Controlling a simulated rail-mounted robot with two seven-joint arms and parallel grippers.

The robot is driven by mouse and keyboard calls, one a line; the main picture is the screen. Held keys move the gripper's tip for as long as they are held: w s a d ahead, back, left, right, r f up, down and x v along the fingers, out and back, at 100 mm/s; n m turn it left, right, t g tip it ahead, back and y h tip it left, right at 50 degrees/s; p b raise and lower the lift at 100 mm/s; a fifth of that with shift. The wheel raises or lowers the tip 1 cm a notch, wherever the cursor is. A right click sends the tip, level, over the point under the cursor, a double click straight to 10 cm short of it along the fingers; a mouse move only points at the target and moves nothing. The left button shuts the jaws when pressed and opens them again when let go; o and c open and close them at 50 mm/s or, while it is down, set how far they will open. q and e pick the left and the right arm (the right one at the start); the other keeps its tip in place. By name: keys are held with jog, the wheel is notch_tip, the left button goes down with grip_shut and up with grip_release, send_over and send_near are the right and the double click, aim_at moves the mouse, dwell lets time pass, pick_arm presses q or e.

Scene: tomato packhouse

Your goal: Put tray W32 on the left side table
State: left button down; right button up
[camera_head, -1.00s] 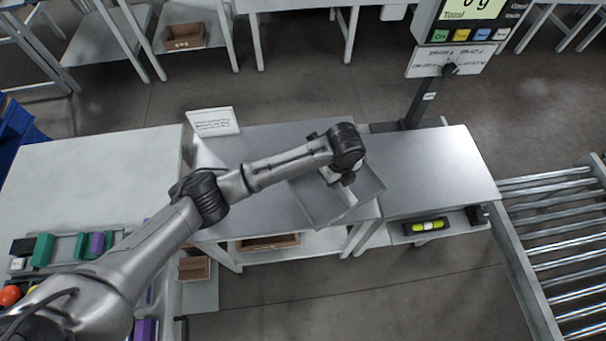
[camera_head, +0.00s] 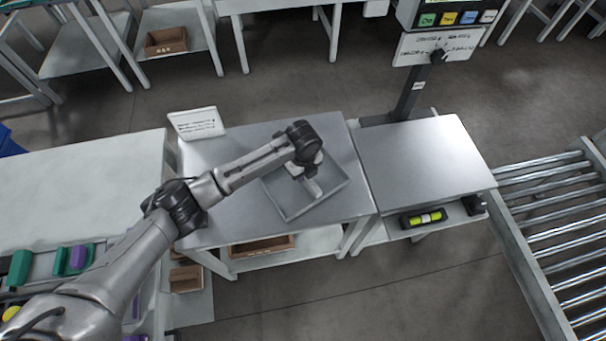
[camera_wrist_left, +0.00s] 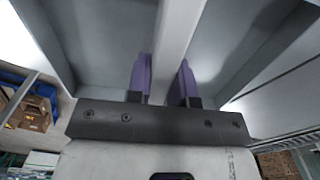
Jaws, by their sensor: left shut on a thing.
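A shallow grey tray (camera_head: 322,202) is over the right part of the grey metal table (camera_head: 225,165), turned at an angle to it. I cannot tell whether it rests on the top or hangs just above it. No W32 marking is legible. My left gripper (camera_head: 306,172) reaches into the tray from above. In the left wrist view, its purple fingers (camera_wrist_left: 166,82) are on both sides of the light bar (camera_wrist_left: 177,40) across the middle of the tray, shut on it. The tray looks empty. My right gripper is not in view.
A white sign (camera_head: 197,123) stands at the table's back left corner. A scale platform (camera_head: 425,165) with a display post is on the right, beside a roller conveyor (camera_head: 550,215). A white bench (camera_head: 75,190) lies left. The metal table's left part is clear.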

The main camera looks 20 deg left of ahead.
pick_arm(q)
jog(key=shift+f, duration=0.35)
jog(key=c, duration=1)
grip_release()
jog(key=shift+f, duration=0.1)
notch_tip(320, 180, up, 11)
jog(key=p, duration=0.3)
jog(key=shift+r+p, duration=0.2)
jog(key=shift+p, duration=0.1)
jog(key=shift+r, duration=0.5)
